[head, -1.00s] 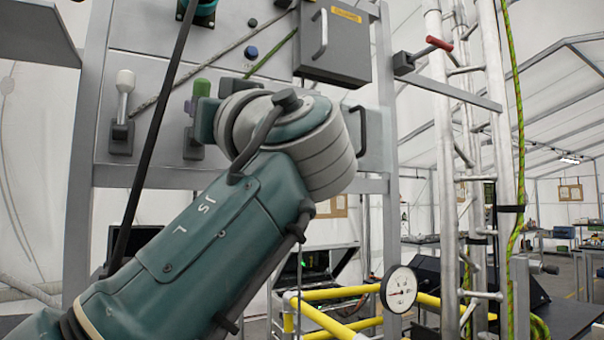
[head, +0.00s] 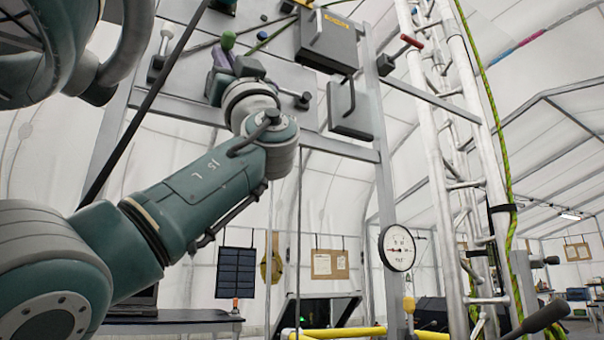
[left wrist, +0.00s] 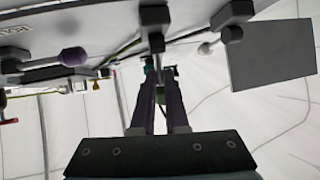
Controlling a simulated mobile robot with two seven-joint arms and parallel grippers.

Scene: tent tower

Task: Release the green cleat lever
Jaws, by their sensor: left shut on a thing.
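The green cleat lever is on the grey upright panel (head: 275,90). Its green knob (head: 228,40) shows in the head view just above my left gripper (head: 222,72). The lever's base is hidden behind the gripper. In the left wrist view, the fingers of my left gripper (left wrist: 160,105) close in on a grey shaft below a dark cleat body, with a bit of green (left wrist: 163,97) between them. The left gripper is shut on the lever. My right gripper is not in view.
A white-knobbed lever (head: 165,32) stands left of the green one. A grey box (head: 328,42) with a handle is to the right. A dark rope (head: 150,115) runs diagonally past my arm. A truss mast (head: 445,180) and pressure gauge (head: 397,248) stand further right.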

